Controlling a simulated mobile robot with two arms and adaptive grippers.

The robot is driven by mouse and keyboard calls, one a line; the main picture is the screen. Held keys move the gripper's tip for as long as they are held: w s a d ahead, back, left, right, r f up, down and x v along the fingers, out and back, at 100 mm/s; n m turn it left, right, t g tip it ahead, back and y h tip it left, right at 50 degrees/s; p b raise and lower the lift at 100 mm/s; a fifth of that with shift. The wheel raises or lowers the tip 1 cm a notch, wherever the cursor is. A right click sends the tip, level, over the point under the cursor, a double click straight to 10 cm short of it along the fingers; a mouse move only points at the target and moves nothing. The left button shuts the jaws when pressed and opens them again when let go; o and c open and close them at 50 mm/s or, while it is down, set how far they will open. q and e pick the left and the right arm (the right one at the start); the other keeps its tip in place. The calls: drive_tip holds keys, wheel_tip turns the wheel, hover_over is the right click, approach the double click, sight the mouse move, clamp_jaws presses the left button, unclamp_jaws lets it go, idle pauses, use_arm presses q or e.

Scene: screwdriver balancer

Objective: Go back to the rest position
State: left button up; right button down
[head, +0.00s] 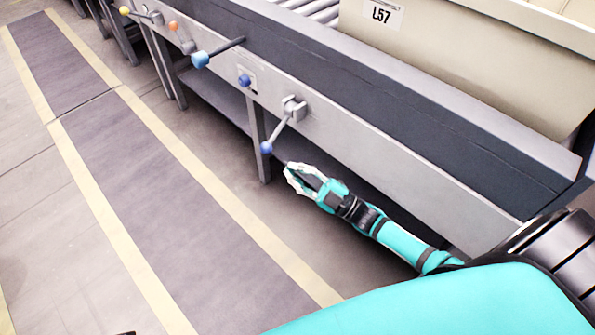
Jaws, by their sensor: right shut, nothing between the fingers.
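My right gripper (290,170) shows at the middle of the head view, at the end of my teal arm coming in from the lower right. It is shut and empty. Its tips are just below a lever with a blue knob (266,148) on the front of the workbench; the gap between them is hard to judge. My left gripper is not in view.
The grey conveyor bench (400,160) runs diagonally, with more levers ending in a blue handle (201,59) and an orange knob (173,26). A beige bin (450,55) labelled L57 sits on top. The floor walkway (150,190) at the left is clear.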

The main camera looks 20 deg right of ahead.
drive_tip(key=shift+s+d+f, duration=0.1)
drive_tip(key=shift+s+d, duration=0.1)
drive_tip(key=shift+d, duration=0.05)
idle(0.4)
